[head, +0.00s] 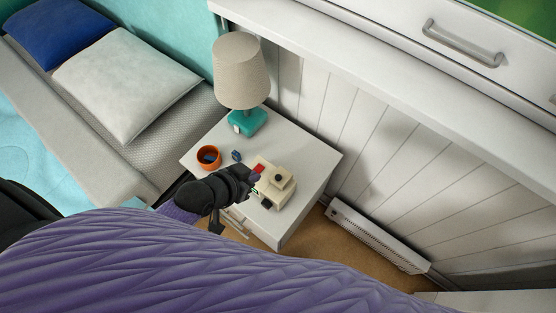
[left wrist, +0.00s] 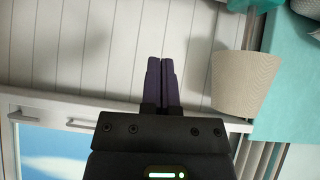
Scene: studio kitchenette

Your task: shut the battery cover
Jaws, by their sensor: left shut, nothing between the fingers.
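A cream boxy device (head: 279,183) with a dark round part on top stands on the white nightstand (head: 312,165). A small red patch (head: 259,169) shows at its left end, by my fingertips. I cannot tell which part is the battery cover; my gripper hides some of that end. My left gripper (head: 255,179) is at the device's left side, very close to it; whether it touches is unclear. In the left wrist view its two purple fingers (left wrist: 161,62) are together with nothing between them, and the device does not show. My right gripper is not in view.
An orange bowl (head: 203,164) with something dark inside and a small blue item (head: 236,155) are left of the device. A lamp (head: 241,75) with a teal base stands at the back. A bed is left; a panelled wall (head: 380,150) is right.

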